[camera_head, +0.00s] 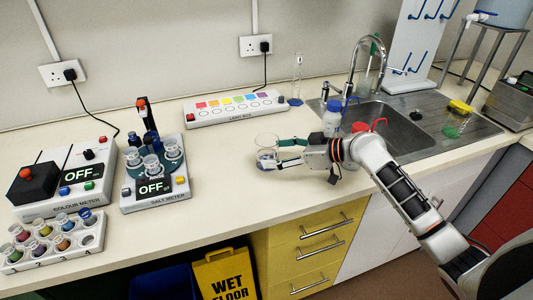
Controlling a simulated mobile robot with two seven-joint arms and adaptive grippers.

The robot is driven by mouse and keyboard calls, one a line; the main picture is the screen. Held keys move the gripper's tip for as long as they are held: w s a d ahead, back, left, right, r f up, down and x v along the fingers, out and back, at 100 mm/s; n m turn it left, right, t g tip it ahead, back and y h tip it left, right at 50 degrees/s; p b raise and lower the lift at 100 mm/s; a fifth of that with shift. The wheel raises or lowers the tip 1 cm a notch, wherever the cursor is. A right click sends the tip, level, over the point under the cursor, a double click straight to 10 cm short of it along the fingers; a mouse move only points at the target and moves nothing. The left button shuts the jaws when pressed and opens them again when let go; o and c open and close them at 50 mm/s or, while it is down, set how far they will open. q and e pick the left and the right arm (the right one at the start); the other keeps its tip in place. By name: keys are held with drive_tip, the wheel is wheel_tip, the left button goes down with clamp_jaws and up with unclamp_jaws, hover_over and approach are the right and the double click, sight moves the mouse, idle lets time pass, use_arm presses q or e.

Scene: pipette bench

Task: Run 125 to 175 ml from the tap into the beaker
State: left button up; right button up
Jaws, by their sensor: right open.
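A clear glass beaker (266,143) stands upright on the bench front, left of the sink. My right gripper (277,154) reaches it from the right. Its two fingers are open with the beaker between or just at their tips; I cannot tell whether they touch it. A finger crosses the lower part of the glass, so I cannot tell whether anything is inside. A curved metal tap (380,43) rises behind the sink. My left gripper is not in view.
The steel sink (395,122) lies right of my gripper. A labelled box (235,110) is behind the beaker. The salt meter (155,190) and colour meter (65,185) stand left. Bench is clear around the beaker's left.

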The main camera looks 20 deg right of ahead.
drive_tip(key=shift+x, duration=1.9)
drive_tip(key=shift+c, duration=0.4)
drive_tip(key=c, duration=1.2)
wheel_tip(320, 180, up, 20)
drive_tip(key=shift+p, duration=0.55)
